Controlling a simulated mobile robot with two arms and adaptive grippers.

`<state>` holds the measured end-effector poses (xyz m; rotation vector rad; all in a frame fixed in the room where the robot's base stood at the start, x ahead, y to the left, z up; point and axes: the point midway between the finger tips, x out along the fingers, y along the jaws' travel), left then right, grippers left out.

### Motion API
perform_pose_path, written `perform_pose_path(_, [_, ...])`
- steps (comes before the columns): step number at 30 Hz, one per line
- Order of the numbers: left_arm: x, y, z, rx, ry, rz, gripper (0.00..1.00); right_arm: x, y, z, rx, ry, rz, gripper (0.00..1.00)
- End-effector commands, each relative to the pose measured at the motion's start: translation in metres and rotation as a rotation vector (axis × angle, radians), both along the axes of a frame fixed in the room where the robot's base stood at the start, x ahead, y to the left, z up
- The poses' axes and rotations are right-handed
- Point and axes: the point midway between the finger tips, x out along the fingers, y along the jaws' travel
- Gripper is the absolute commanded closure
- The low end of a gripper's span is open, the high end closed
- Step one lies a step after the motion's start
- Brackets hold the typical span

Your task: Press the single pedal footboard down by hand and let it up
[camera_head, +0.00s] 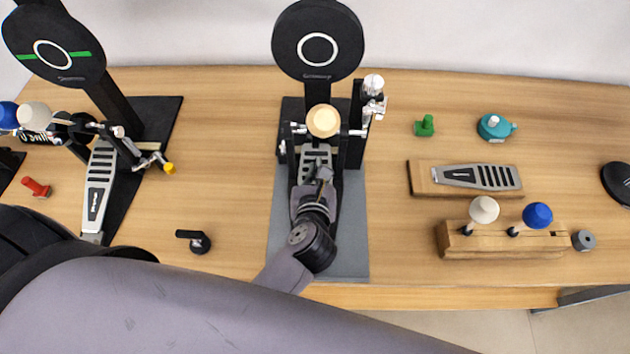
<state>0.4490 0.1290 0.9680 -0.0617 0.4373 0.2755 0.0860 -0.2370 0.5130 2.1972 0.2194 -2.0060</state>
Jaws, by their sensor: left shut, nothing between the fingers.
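The single pedal stands on a grey mat (345,240) in the middle of the wooden table. Its silver footboard (316,157) shows only at the upper end; my left arm hides the lower part. A round cream beater (323,121) stands above it, in front of a round black pad (318,40) with a white ring. My left gripper (324,172) is shut and empty, over the footboard with its tips toward the upper part. I cannot tell whether the tips touch the board. My right gripper is not in view.
At left stands a double pedal with a silver footboard (97,190) and a black pad (53,45). At right lie a loose footboard (477,177), a wooden beater holder (500,243), a green part (425,126) and a teal part (495,127).

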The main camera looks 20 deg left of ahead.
Motion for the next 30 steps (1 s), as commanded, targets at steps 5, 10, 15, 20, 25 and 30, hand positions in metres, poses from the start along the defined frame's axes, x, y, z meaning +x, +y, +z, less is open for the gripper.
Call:
perform_pose_path(5, [0.000, 0.000, -0.001, 0.000, 0.002, 0.000, 1.00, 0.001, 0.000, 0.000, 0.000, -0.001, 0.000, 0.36])
perform_pose_path(10, [0.000, 0.000, -0.001, 0.000, 0.002, 0.000, 1.00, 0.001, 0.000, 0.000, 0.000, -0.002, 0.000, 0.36])
perform_pose_path(15, [0.000, 0.000, -0.002, 0.000, 0.002, 0.000, 1.00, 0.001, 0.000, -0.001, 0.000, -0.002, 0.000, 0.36])
perform_pose_path(20, [-0.001, 0.000, -0.009, 0.000, 0.003, 0.000, 1.00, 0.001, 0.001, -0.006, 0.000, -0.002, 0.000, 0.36])
perform_pose_path(25, [-0.001, 0.000, -0.020, -0.001, 0.005, 0.000, 1.00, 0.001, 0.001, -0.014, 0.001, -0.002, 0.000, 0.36])
perform_pose_path(30, [-0.002, 0.000, -0.033, -0.001, 0.011, 0.000, 1.00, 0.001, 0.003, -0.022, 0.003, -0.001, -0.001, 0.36])
